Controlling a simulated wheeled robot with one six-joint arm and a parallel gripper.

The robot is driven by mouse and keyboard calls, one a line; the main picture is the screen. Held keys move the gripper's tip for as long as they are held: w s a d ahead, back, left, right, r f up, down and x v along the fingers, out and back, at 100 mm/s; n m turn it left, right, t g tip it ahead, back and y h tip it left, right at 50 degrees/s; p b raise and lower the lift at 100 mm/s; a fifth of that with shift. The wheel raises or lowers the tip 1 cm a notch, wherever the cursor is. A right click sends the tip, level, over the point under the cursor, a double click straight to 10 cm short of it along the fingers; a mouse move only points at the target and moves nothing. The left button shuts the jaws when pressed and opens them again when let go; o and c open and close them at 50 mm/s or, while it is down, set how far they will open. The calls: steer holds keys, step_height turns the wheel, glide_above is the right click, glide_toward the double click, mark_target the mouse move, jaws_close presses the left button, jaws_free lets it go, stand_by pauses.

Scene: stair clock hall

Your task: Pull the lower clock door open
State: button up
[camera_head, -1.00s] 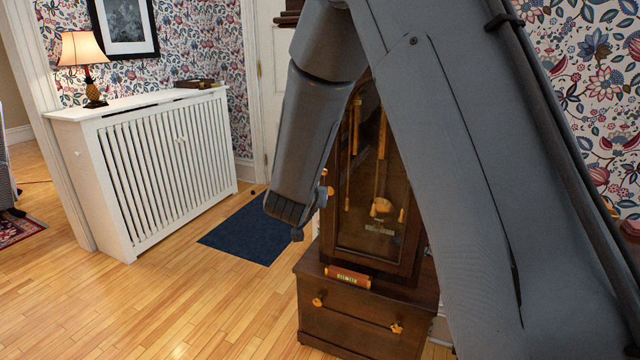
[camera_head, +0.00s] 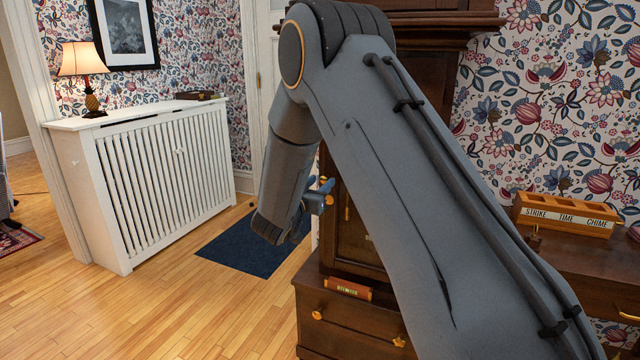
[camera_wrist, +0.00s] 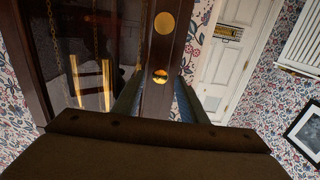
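The tall dark wooden clock stands behind my arm in the head view. Its lower door (camera_head: 360,248) is glazed, mostly hidden by the arm, and appears shut. In the wrist view, which is upside down, the door's glass (camera_wrist: 95,50) shows brass parts behind it. A brass knob (camera_wrist: 160,76) sits on the dark upright edge strip, with a brass disc (camera_wrist: 164,22) further along. My gripper (camera_wrist: 160,88) is open, one finger on each side of the strip and knob. I cannot tell whether the fingers touch it. In the head view my gripper (camera_head: 322,195) is beside the door's left edge.
A side table (camera_head: 590,275) at right holds a wooden tray (camera_head: 563,215). A white radiator cover (camera_head: 165,185) stands left. The floor (camera_head: 190,310) before it is clear.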

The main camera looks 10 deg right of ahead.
steer(key=shift+w+d, duration=0.2)
steer(key=shift+w, duration=0.05)
jaws_close()
